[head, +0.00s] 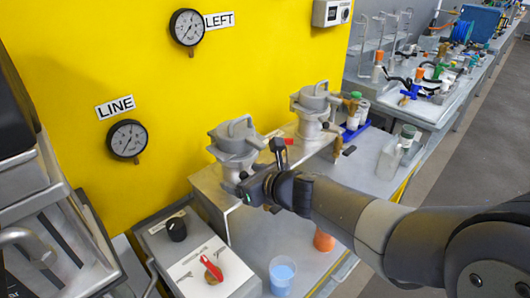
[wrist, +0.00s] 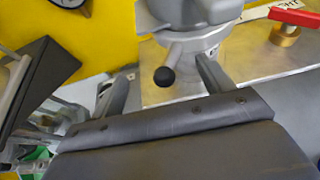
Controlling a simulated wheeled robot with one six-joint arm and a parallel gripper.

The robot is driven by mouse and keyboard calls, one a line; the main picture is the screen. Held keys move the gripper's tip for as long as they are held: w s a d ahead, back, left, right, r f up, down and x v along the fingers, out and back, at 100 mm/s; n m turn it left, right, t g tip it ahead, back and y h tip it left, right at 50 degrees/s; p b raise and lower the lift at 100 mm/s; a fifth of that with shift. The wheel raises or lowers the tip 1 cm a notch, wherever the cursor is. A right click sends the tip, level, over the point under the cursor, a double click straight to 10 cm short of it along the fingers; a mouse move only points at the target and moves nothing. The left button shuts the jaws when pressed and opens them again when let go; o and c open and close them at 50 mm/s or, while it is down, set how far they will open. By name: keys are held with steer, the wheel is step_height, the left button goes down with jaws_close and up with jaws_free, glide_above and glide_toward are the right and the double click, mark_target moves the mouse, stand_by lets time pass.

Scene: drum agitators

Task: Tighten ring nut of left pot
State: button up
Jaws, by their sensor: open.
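The left pot (head: 235,140) is a grey metal vessel with a lid handle, standing on a metal bench shelf. Its lower body also shows at the top of the wrist view (wrist: 205,12). Below it is a grey ring nut (wrist: 192,46) with a short lever ending in a black ball knob (wrist: 164,76). My gripper (head: 260,170) is at the front of the left pot and hides part of its base in the head view. In the wrist view my gripper (wrist: 163,84) is open, with the knob between the lines of its two fingers. I cannot tell whether anything touches.
A second pot (head: 314,105) stands to the right, with a red-handled valve (wrist: 290,22) between. A control box with a red switch (head: 212,267) and a blue-filled cup (head: 282,274) are in front. The yellow wall (head: 75,50) carries two gauges.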

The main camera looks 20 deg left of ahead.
steer(key=shift+o, duration=0.5)
steer(key=shift+d+r, duration=0.1)
steer(key=shift+d, duration=0.1)
steer(key=p+v, duration=0.2)
steer(key=v, duration=0.4)
steer(key=shift+s+d+p, duration=0.25)
steer(key=shift+p, duration=0.05)
steer(key=shift+r, duration=0.1)
steer(key=w+a+f+b, duration=0.1)
steer(key=w+a+f, duration=0.1)
steer(key=w, duration=0.3)
steer(key=shift+a+f+b, duration=0.35)
steer(key=shift+a+f, duration=0.05)
steer(key=shift+a, duration=0.15)
